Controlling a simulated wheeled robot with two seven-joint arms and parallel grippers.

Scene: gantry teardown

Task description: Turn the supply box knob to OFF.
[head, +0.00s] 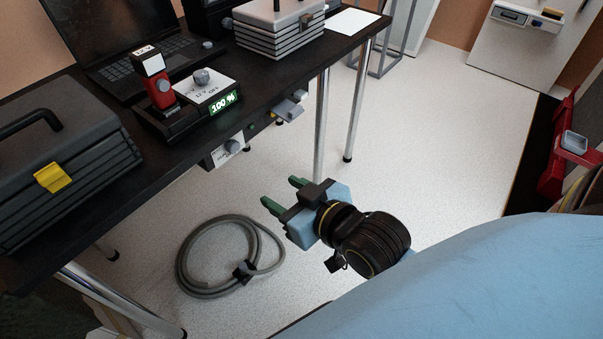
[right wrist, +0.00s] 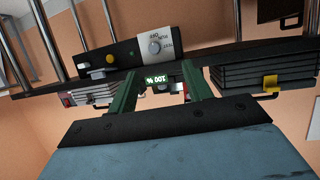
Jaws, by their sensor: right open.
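A white-topped box on the dark table carries a grey knob (head: 201,77) with a label that includes OFF. Beside it a green display (head: 223,103) reads 100 %. A second round grey knob (head: 232,146) sits on a white panel under the table's front edge; this knob (right wrist: 155,46) and its small lettering also show in the right wrist view, upside down. I cannot tell which is the supply box knob or read either setting surely. My right gripper (head: 284,194) is open and empty, in front of and below the table edge, apart from both knobs. My left gripper is not in view.
A dark toolbox (head: 62,165) with a yellow latch, a laptop (head: 110,45) and a grey ribbed case (head: 280,30) stand on the table. A red device (head: 160,92) stands near the display. A coiled grey hose (head: 205,275) lies on the floor. Table legs stand below the table.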

